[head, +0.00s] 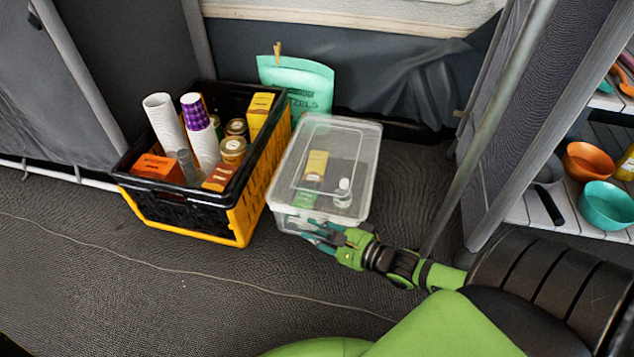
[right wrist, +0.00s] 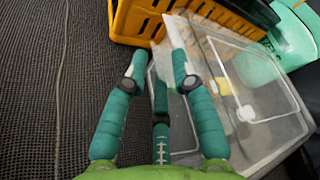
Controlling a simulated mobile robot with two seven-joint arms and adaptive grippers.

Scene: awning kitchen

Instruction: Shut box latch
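The clear plastic box (head: 364,150) stands on the dark floor with its lid lying flat on top. A yellow pack and a white-capped jar show through the lid. My right gripper (head: 322,236) is at the near end of the box, low by its front wall. In the right wrist view the box (right wrist: 268,128) fills the right side. There my gripper's teal fingers (right wrist: 158,70) are spread at the box edge, with nothing seen held between them. The latch cannot be made out; the fingers cover part of the near end. My left gripper is out of view.
A black and yellow crate (head: 243,212) with cups and jars stands close on the box's left. A mint-green bag (head: 310,84) leans behind. Shelves with bowls (head: 606,204) stand at the right beyond a metal pole. The front floor is clear.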

